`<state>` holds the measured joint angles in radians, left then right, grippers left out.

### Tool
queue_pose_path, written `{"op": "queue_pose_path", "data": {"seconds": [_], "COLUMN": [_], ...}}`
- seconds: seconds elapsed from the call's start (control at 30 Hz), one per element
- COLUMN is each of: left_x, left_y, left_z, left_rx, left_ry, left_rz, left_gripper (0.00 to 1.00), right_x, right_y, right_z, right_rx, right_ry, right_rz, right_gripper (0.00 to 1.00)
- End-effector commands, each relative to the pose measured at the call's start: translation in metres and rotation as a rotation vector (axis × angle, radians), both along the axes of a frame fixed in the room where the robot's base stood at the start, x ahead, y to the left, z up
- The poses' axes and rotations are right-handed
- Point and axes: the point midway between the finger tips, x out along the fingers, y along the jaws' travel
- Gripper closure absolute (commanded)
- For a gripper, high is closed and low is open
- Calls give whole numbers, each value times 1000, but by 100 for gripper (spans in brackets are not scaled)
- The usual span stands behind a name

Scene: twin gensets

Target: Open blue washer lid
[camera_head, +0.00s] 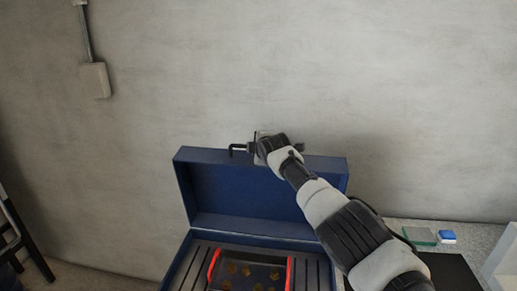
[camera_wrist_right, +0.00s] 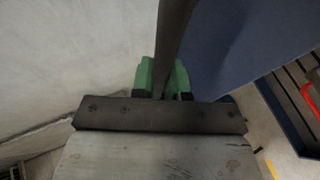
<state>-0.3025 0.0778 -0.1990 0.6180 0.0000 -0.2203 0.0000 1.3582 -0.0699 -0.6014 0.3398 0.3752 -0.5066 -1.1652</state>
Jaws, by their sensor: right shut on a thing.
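The blue washer (camera_head: 176,270) stands against the wall with its lid (camera_head: 240,190) raised, standing up at the back of the box. A dark bar handle (camera_head: 238,148) sits along the lid's upper edge. My right gripper (camera_head: 262,148) is at that edge, shut on the handle. In the right wrist view the green fingers of my right gripper (camera_wrist_right: 162,80) close around the dark handle bar (camera_wrist_right: 174,40), and the blue lid (camera_wrist_right: 235,45) lies to its right. Inside the washer is a red-edged tray (camera_head: 250,272) with several small brownish pieces. My left gripper is not in view.
A grey bench top (camera_head: 465,240) at the right holds a green glassy block (camera_head: 420,236) and a small blue-and-white block (camera_head: 447,236). A wall box (camera_head: 95,80) with conduit is at the upper left. A dark frame (camera_head: 20,235) stands at the left edge.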

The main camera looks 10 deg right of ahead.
Motion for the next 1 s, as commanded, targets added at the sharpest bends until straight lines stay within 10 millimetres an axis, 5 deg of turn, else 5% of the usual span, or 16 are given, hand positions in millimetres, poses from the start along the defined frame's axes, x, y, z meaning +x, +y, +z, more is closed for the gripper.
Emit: {"op": "queue_pose_path", "data": {"seconds": [0.07, 0.1, 0.27, 1.0], "left_x": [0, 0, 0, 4], "left_y": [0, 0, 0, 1], "left_z": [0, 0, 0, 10], "left_rx": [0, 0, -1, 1], "left_ry": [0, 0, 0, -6], "left_rz": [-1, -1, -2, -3], "left_gripper": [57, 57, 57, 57], "right_x": [0, 0, 0, -17], "right_y": [0, 0, 0, -4], "right_z": [-1, -1, -1, 10], "right_rx": [-5, -5, -3, 1], "right_ry": [0, 0, 1, -1], "right_rz": [1, 1, 1, 2], "right_gripper": [100, 82, 61, 61]}}
